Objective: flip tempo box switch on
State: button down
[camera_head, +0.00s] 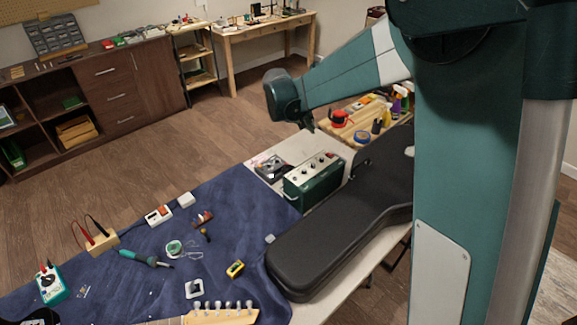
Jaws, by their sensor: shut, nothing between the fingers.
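A dark green box (312,183) with a pale panel and several knobs stands on the white table beside the guitar case. It is the most box-like control unit in view, but I cannot read a label or make out its switch position. My gripper (309,127) shows only as a small dark tip below the end of my arm, above and behind the green box in the picture. It is shut and empty, apart from the box as far as I can see. Most of the gripper is hidden behind my arm.
A black guitar case (335,235) lies right of the box. A grey device (270,168) sits left of it. The blue mat (225,225) holds a soldering iron (143,258), a multimeter (49,284), small parts and a guitar headstock (222,315). Bottles and tape stand behind.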

jog(key=w+a+f, duration=0.4)
jog(key=a+f, duration=0.1)
jog(key=f, duration=0.2)
jog(key=w+a+f+h, duration=0.1)
jog(key=w+a+f, duration=0.4)
jog(key=a+f, duration=0.1)
jog(key=shift+f+t+h, duration=0.3)
jog(key=shift+f, duration=0.25)
jog(key=shift+a, duration=0.1)
jog(key=shift+f, duration=0.2)
jog(key=b, duration=0.2)
send_over(285, 163)
jog(key=shift+w+a+f, duration=0.1)
jog(key=shift+w+f, duration=0.05)
jog(key=shift+f, duration=2.75)
jog(key=shift+f+b, duration=0.7)
jog(key=shift+f, duration=0.55)
jog(key=shift+s+d+f+b, duration=0.2)
jog(key=shift+f+b, duration=0.4)
jog(key=shift+f, duration=0.1)
jog(key=shift+r, duration=0.2)
jog(key=shift+a+r, duration=0.1)
jog(key=shift+r, duration=0.45)
